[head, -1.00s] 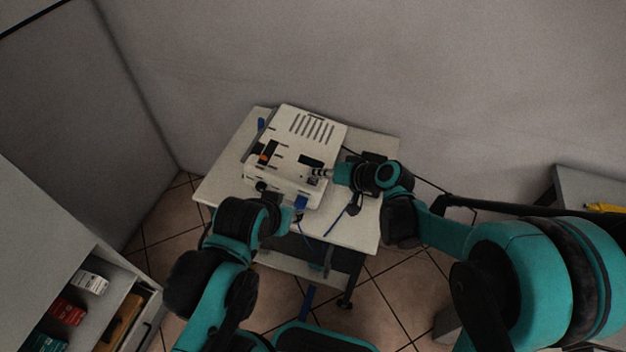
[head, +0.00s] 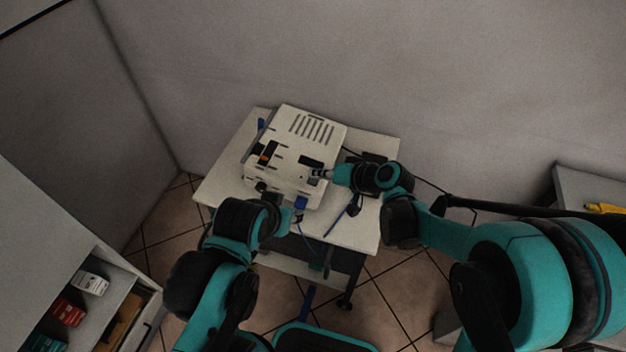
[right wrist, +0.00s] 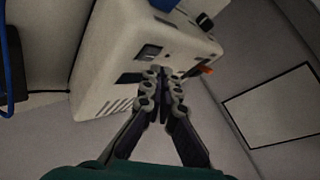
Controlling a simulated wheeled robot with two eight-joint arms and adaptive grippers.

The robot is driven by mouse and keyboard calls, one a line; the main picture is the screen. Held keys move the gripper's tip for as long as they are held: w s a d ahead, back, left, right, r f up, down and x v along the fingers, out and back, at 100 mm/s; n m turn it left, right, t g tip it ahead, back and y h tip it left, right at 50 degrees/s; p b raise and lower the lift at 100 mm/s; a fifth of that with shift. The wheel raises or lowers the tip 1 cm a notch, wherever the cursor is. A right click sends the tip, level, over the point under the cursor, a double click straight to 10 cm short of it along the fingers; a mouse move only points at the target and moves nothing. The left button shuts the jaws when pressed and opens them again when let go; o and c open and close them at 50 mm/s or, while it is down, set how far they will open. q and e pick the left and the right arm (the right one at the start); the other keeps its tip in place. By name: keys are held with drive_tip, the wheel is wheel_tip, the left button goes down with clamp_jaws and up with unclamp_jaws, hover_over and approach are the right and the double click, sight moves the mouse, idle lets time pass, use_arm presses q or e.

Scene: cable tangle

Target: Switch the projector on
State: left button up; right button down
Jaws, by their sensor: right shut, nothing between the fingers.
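The white projector (head: 318,130) sits on a small pale table, with slots on its top and dark and orange details toward its near side. It fills the upper middle of the right wrist view (right wrist: 98,75), where a dark square recess (right wrist: 149,52) shows on its face. My right gripper (head: 318,173) is shut and empty, its tips at the projector's near right part. In the right wrist view the closed tips (right wrist: 164,72) overlap the projector; whether they touch it I cannot tell. My left gripper (head: 291,216) is by the table's front edge below the projector; its fingers are too small to read.
The table (head: 225,180) has bare room at its left. A shelf with small boxes (head: 90,283) stands at lower left. A yellow item (head: 604,208) lies on a grey surface at right.

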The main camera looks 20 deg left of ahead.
sight(321, 186)
drive_tip(key=shift+f+b, duration=0.35)
drive_tip(key=shift+f, duration=0.05)
drive_tip(key=shift+a+f+b, duration=0.1)
drive_tip(key=shift+f+b, duration=0.25)
idle(0.5)
drive_tip(key=shift+r, duration=0.1)
drive_tip(key=shift+r+p, duration=0.6)
drive_tip(key=shift+r, duration=0.1)
drive_tip(key=r+p, duration=0.2)
drive_tip(key=d+r+p, duration=0.1)
drive_tip(key=r+p, duration=0.1)
drive_tip(key=r, duration=0.1)
idle(0.4)
drive_tip(key=shift+d, duration=0.1)
idle(0.6)
